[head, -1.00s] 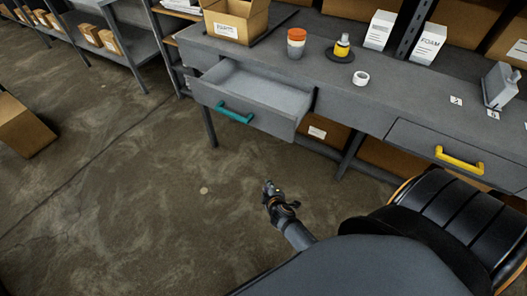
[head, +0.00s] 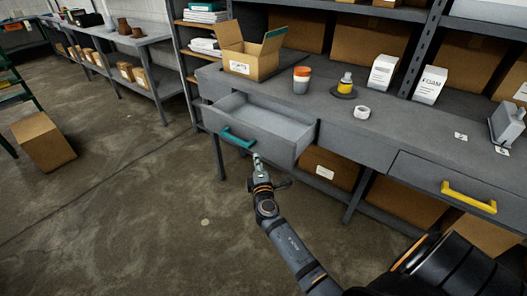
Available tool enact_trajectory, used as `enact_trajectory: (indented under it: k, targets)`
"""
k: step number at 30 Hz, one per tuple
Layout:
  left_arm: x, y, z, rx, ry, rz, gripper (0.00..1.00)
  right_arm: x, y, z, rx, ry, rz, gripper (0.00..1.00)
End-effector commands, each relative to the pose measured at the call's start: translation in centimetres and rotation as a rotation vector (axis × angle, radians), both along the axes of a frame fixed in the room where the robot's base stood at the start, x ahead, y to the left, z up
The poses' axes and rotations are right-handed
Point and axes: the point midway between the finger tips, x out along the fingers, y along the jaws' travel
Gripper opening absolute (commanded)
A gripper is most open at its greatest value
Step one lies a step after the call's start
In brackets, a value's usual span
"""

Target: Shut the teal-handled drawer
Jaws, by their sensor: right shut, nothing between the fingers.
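The teal-handled drawer (head: 262,141) is pulled out from the left part of the grey workbench (head: 385,135) and looks empty inside. Its teal handle (head: 236,138) is on the front panel. My right gripper (head: 256,158) is shut and empty. In the picture it lies just below the drawer's front panel, to the right of the handle. Whether it touches the panel, I cannot tell. My left gripper is not in view.
A second drawer with a yellow handle (head: 469,197) is closed at the right. On the bench stand an open cardboard box (head: 250,62), an orange-capped jar (head: 301,80), a yellow bottle (head: 345,83) and a white tape roll (head: 361,112). A carton (head: 43,142) lies on the floor at left.

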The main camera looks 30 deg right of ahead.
Motion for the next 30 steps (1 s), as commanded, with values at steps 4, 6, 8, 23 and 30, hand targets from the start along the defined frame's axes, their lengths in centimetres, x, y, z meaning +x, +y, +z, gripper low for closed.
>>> enact_trajectory:
  k: [4,6,8,23,30]
  targets:
    - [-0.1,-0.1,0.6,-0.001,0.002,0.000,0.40,1.8,-1.9,0.2,-0.005,0.002,-0.001,0.00]
    - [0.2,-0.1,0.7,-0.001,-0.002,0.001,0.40,2.1,-2.8,0.1,-0.004,0.002,-0.001,0.00]
    - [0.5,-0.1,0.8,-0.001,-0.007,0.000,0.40,2.4,-3.4,0.1,-0.002,0.000,-0.001,0.00]
    - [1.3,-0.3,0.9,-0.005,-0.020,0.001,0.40,2.7,-4.2,-0.1,0.000,0.001,0.000,0.00]
    - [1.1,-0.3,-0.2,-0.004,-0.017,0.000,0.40,3.6,-6.4,-0.3,-0.004,0.000,-0.001,0.00]
